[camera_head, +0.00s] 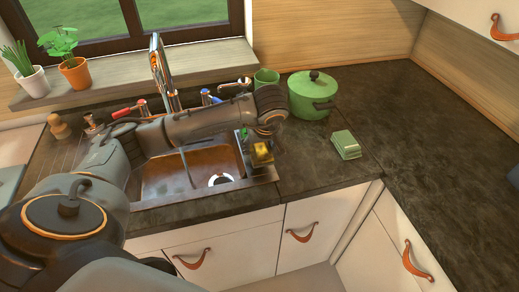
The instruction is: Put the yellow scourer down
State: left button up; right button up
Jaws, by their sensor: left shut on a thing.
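The yellow scourer (262,152) is a small yellow block with a darker part. It is in the jaws of my left gripper (255,146), at the right rim of the sink (160,183). The gripper points down and is shut on the scourer. I cannot tell whether the scourer touches the rim or the counter below. My arm hides part of the sink's back edge. My right gripper is not in view.
A green lidded pot (312,98), a green cup (266,77) and a small green box (346,145) stand on the dark counter (440,170). A tap (162,70) rises behind the sink. Potted plants (75,72) stand on the sill.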

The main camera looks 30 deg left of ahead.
aim_at(260, 152)
pick_arm(q)
notch_tip(260, 152, down, 3)
jog(key=shift+s+r+p, duration=0.1)
jog(key=shift+r+p, duration=0.1)
jog(key=shift+p, duration=0.3)
jog(key=shift+a+f+p, duration=0.1)
jog(key=shift+p, duration=0.2)
jog(key=shift+w+f, duration=0.2)
jog(key=shift+f+b, duration=0.25)
jog(key=shift+b, duration=0.1)
jog(key=o, duration=1)
jog(key=shift+r, duration=0.1)
